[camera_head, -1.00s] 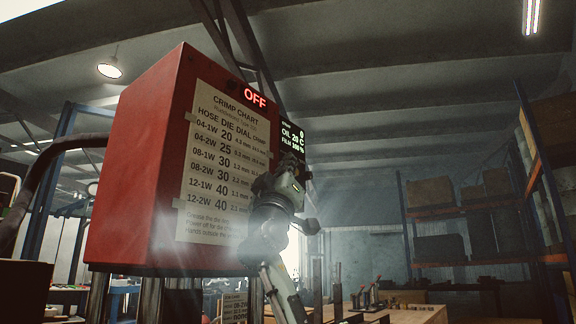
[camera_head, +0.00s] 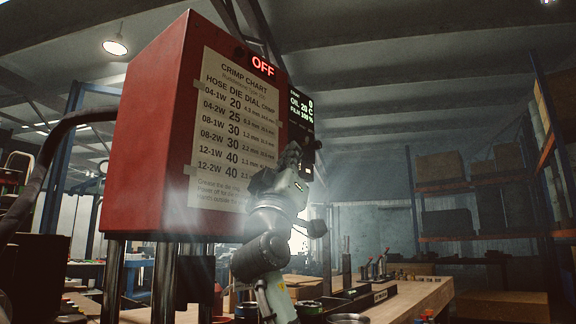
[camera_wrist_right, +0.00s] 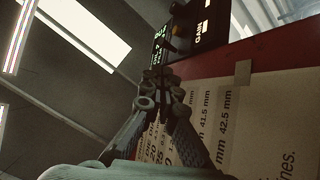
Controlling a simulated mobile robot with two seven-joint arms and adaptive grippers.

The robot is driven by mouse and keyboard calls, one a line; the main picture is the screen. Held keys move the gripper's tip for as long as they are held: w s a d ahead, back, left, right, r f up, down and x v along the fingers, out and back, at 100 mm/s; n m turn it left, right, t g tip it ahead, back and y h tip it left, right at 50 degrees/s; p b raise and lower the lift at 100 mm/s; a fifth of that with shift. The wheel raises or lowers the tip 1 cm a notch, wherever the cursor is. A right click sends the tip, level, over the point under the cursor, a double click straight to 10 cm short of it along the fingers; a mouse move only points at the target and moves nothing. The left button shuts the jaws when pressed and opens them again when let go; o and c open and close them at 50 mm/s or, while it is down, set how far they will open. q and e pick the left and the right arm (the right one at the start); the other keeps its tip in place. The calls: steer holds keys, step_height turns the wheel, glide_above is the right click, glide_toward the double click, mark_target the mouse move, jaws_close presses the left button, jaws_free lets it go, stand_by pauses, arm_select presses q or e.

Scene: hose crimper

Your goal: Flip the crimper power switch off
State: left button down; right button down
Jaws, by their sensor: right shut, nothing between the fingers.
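The crimper (camera_head: 155,130) is a tall red box. A lit red OFF sign (camera_head: 263,66) shows at its top edge. A black panel with a lit readout (camera_head: 301,108) is on its right side. The wrist view shows the dark panel (camera_wrist_right: 205,22) at close range, with a small dark lever-like part in front of the fingertips; I cannot tell whether it is the power switch. My right gripper (camera_head: 300,158) is shut and empty, close below the readout; its fingertips also show in the wrist view (camera_wrist_right: 168,78). Whether they touch the panel is unclear. My left gripper is not in view.
A crimp chart (camera_head: 235,125) covers the crimper's front, beside my right arm. A wooden workbench (camera_head: 410,298) with tools and dark trays stands below right. Shelves with boxes (camera_head: 440,168) are at the back right. The air right of the gripper is clear.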

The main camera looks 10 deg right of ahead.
steer(key=shift+v, duration=2.25)
